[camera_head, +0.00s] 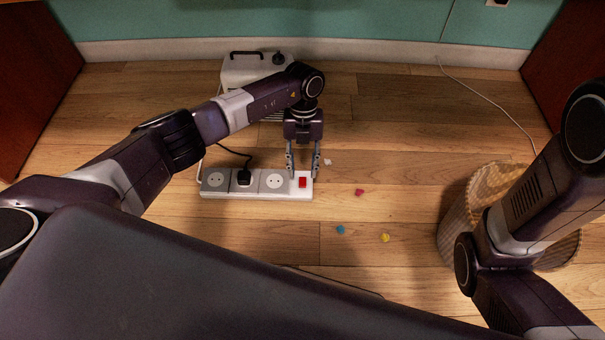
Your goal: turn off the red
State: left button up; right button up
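A white power strip (256,193) lies on the wooden floor, with several sockets in a row and a red switch (302,182) at its right end. A black plug (243,178) sits in one of its sockets. My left gripper (303,175) points down at the right end of the strip, its two fingers apart on either side of the red switch. Nothing shows between the fingers but the switch; whether the fingertips touch the strip I cannot tell. Whether the switch is on or off I cannot tell. My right arm shows at the right, its gripper out of view.
A white appliance with a black handle (246,54) stands behind my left arm near the wall. A wicker basket (458,216) stands at the right, partly behind my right arm. Small pink (359,192), blue (340,229) and yellow (385,238) bits lie on the floor. A white cord (487,98) runs at the back right.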

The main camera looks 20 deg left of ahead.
pick_arm(q)
jog(key=v, duration=0.8)
jog(key=shift+r, duration=0.3)
jog(key=shift+w, duration=0.1)
